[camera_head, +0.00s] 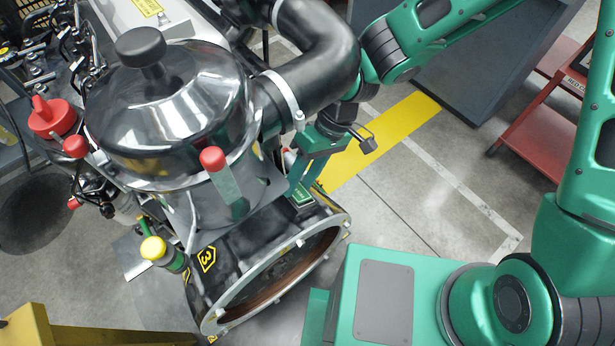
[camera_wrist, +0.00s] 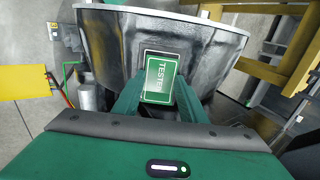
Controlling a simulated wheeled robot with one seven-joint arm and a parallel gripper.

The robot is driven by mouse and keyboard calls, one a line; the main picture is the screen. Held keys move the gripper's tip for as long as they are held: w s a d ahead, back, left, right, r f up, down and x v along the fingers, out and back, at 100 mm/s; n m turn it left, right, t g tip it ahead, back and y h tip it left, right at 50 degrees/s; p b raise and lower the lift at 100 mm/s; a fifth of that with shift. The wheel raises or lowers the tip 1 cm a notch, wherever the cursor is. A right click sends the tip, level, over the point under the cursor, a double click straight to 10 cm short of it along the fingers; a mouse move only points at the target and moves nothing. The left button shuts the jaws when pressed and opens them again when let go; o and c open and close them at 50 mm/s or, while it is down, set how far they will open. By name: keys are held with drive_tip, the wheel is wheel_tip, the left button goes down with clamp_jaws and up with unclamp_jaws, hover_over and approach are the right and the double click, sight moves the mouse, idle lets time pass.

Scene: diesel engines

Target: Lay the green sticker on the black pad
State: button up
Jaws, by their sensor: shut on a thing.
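The green sticker (camera_wrist: 160,78), a small rectangle with a white border and white lettering, sits between the fingers of my gripper (camera_wrist: 159,97) in the wrist view. It also shows as a small green patch (camera_head: 303,197) on top of the grey engine housing in the head view. My gripper (camera_head: 301,185) is shut on the sticker, close over the housing. A dark rim (camera_wrist: 164,52) shows just past the sticker's far edge and looks like the black pad; most of it is hidden under the sticker. I cannot tell whether sticker and pad touch.
The flared engine housing (camera_head: 225,262) lies below my gripper, with a large metal canister (camera_head: 165,110) and a thick black pipe (camera_head: 318,50) close by. A yellow-capped handle (camera_head: 153,248) stands at the left. Open floor (camera_head: 410,190) lies to the right, before a red cart (camera_head: 540,135).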

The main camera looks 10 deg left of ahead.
drive_tip(key=shift+s+f, duration=0.1)
drive_tip(key=o, duration=1.1)
drive_tip(key=shift+s, duration=0.1)
drive_tip(key=shift+s+a, duration=0.15)
drive_tip(key=c, duration=0.3)
drive_tip(key=shift+o, duration=0.2)
